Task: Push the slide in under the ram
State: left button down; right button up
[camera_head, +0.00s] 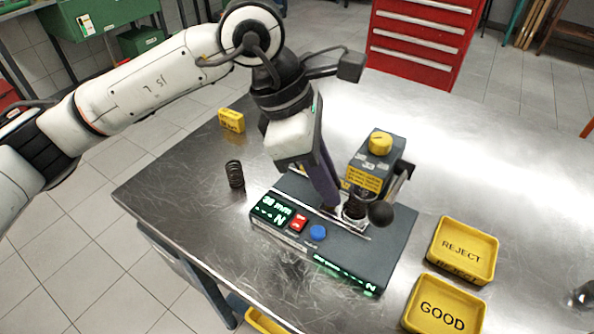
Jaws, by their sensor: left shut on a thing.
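The spring tester (385,245) is a dark grey bench unit on the metal table, with a green display, a red button and a blue button. Its ram head (372,165) rises at the back, with a yellow knob on top. The slide (345,228) lies in the top of the base, in front of the head and mostly hidden. My left gripper (332,207) reaches down to it from the upper left, fingers shut on what looks like the slide. My right gripper is out of view.
A dark coil spring (235,174) stands on the table left of the tester. A small yellow block (231,120) is behind it. Yellow REJECT (462,272) and GOOD (408,318) trays lie at the right. A black ball knob (380,213) is close right of my fingers.

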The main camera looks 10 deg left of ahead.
pick_arm(q)
jog(key=shift+s+d+r, duration=0.1)
jog(key=shift+s+d, duration=0.1)
jog(key=shift+d, duration=0.35)
jog(key=c, duration=1.7)
grip_release()
jog(key=shift+d, duration=0.1)
jog(key=shift+c, duration=0.2)
jog(key=shift+a+r, duration=0.25)
jog(key=v, duration=0.9)
jog(key=shift+r+b, duration=0.3)
